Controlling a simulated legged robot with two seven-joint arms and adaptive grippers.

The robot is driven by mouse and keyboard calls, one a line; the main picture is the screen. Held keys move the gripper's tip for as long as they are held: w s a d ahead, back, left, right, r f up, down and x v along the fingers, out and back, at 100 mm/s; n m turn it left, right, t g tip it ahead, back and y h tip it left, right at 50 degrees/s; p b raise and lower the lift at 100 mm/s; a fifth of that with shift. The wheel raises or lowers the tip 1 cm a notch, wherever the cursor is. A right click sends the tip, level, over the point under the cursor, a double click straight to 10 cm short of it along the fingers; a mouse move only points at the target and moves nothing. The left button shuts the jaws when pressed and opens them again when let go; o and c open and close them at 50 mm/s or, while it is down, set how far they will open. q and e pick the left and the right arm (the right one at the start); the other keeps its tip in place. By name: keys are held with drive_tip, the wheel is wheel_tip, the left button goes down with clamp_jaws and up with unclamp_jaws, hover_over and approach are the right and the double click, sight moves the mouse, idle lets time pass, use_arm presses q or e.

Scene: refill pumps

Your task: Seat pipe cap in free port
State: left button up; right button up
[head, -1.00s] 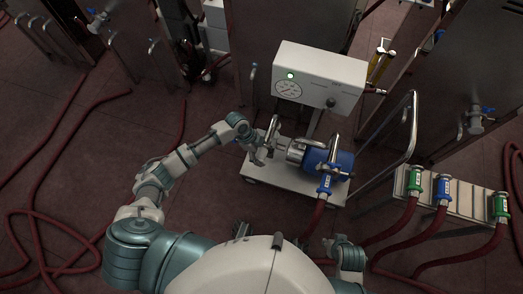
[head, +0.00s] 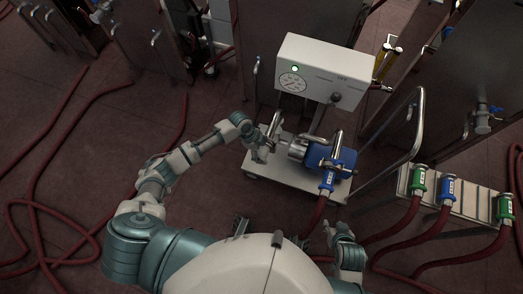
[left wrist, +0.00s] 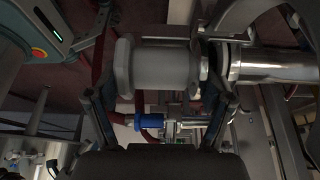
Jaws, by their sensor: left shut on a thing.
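My left gripper (head: 262,148) is at the left end of the pump's silver pipework in the head view. In the left wrist view its fingers (left wrist: 165,95) are on either side of a pale grey flanged cylinder, the pipe cap (left wrist: 165,68), and shut on it. A shiny metal pipe port (left wrist: 275,65) lies just right of the cap, roughly in line; I cannot tell whether they touch. The blue pump (head: 330,157) sits on a white cart (head: 283,174). My right gripper (head: 338,232) is low in the head view, away from the pump; its jaw opening is unclear.
A white control box (head: 320,75) with a gauge stands behind the pump. A rack (head: 465,197) with green and blue hose couplings is at right. Red hoses (head: 40,205) cross the floor; steel cabinets and a cart handle (head: 415,125) bound the back and right.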

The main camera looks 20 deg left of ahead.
use_arm(q)
drive_tip(key=shift+w+a+f, duration=0.1)
drive_tip(key=shift+a+f, duration=0.05)
drive_tip(key=shift+f, duration=0.15)
drive_tip(key=o, duration=1.4)
drive_tip(key=shift+c, duration=0.2)
drive_tip(key=shift+w+r, duration=0.1)
drive_tip(key=shift+w+a+r, duration=0.2)
drive_tip(key=shift+a+r, duration=0.05)
drive_tip(key=shift+r, duration=0.3)
drive_tip(key=v, duration=0.6)
drive_tip(key=shift+s+a+r, duration=0.2)
drive_tip(key=shift+s+r, duration=0.05)
drive_tip(key=shift+r, duration=0.05)
drive_tip(key=shift+d, duration=0.25)
drive_tip(key=shift+s, duration=0.15)
